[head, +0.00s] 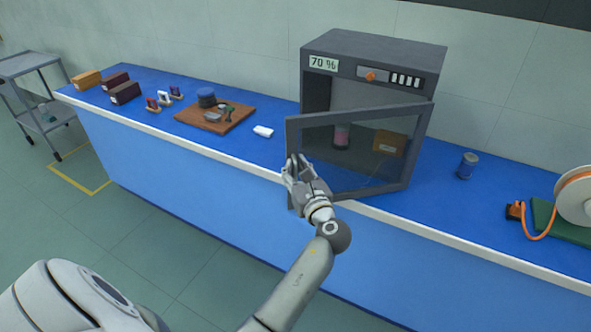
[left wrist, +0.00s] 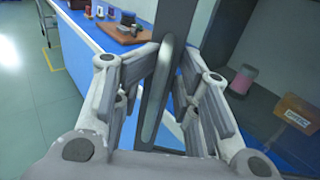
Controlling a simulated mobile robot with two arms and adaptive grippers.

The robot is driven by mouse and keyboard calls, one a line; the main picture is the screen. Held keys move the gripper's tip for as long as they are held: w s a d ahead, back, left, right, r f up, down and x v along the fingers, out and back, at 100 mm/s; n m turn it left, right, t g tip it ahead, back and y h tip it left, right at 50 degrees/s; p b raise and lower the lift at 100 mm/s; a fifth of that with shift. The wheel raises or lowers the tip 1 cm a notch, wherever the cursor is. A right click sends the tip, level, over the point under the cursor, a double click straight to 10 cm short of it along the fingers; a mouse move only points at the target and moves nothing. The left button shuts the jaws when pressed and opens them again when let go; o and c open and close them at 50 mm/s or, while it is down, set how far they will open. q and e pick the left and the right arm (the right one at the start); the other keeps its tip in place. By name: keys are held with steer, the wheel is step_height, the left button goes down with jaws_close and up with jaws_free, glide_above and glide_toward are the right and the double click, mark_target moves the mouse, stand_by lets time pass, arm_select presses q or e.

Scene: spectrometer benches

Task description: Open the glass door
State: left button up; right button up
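The glass door (head: 295,130) of the grey cabinet (head: 375,45) stands part-way open, hinged at its right side and swung out over the bench's front edge. Its dark frame and clear pane show a pink-filled jar (head: 342,138) and a brown box (head: 390,145) behind it. My left gripper (head: 294,168) is at the door's free left edge. In the left wrist view its fingers close in from both sides on the upright grey door handle (left wrist: 153,105), and the left gripper (left wrist: 168,52) looks shut on it. My right gripper is not in view.
The blue bench (head: 265,158) carries a wooden board (head: 190,117) with small items, several boxes on the left, and a white piece (head: 263,131). Right of the door are a small can (head: 467,166) and an orange-edged spool (head: 578,200). A trolley (head: 40,95) stands far left.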

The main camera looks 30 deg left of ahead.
arm_select(q)
steer(key=shift+r, duration=0.35)
steer(key=p+v, duration=0.3)
steer(key=v, duration=0.9)
steer(key=shift+d+f, duration=0.2)
steer(key=shift+d, duration=0.3)
steer(key=shift+f+p, duration=0.1)
steer(key=shift+p, duration=0.4)
steer(key=shift+c, duration=0.2)
